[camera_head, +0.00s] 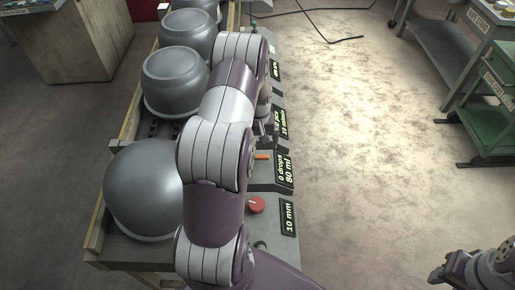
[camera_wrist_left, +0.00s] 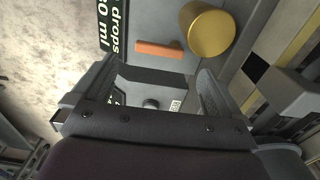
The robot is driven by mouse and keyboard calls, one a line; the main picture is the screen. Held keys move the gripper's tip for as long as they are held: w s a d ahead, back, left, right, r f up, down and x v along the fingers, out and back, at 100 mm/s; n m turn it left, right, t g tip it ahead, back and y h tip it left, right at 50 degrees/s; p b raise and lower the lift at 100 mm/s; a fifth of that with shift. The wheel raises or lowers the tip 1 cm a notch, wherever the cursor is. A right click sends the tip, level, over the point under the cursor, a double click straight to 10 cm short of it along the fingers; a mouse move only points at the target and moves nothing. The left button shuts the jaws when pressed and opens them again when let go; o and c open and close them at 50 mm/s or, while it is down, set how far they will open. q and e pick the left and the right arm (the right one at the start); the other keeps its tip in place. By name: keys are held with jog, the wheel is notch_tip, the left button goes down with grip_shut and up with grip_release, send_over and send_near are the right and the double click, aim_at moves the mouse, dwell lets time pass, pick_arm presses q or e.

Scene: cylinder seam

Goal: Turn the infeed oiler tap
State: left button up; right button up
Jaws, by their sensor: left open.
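The oiler tap's orange lever (camera_head: 262,156) shows at the machine's edge beside a display reading "0 drops 80 ml" (camera_head: 285,169). In the left wrist view the orange lever (camera_wrist_left: 158,50) lies crosswise beside a brass-coloured cylinder (camera_wrist_left: 207,30). My left gripper (camera_wrist_left: 158,68) is open, its two fingers spread wide. The lever shows beyond the gap between them, with no visible contact. In the head view my left arm covers much of the machine and hides most of that gripper. My right gripper (camera_head: 437,275) is at the lower right, far from the tap; its jaws are unclear.
Large grey pots (camera_head: 145,190) stand in a row on the conveyor. A red knob (camera_head: 256,204) and a "10 mm" display (camera_head: 289,217) are on the near machine edge. A green cart (camera_head: 490,115) stands at the right.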

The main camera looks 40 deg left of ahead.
aim_at(258, 156)
pick_arm(q)
jog(key=f, duration=0.6)
jog(key=shift+w+a, duration=0.25)
jog(key=shift+w, duration=0.05)
jog(key=shift+s+d+f, duration=0.15)
jog(key=shift+f, duration=0.35)
jog(key=c, duration=0.9)
jog(key=shift+m, duration=0.3)
jog(key=m, duration=0.2)
jog(key=s+m, duration=0.1)
jog(key=m, duration=0.1)
jog(key=shift+d, duration=0.2)
jog(key=m, duration=0.2)
jog(key=s+m, duration=0.1)
jog(key=m, duration=0.2)
jog(key=shift+m, duration=0.3)
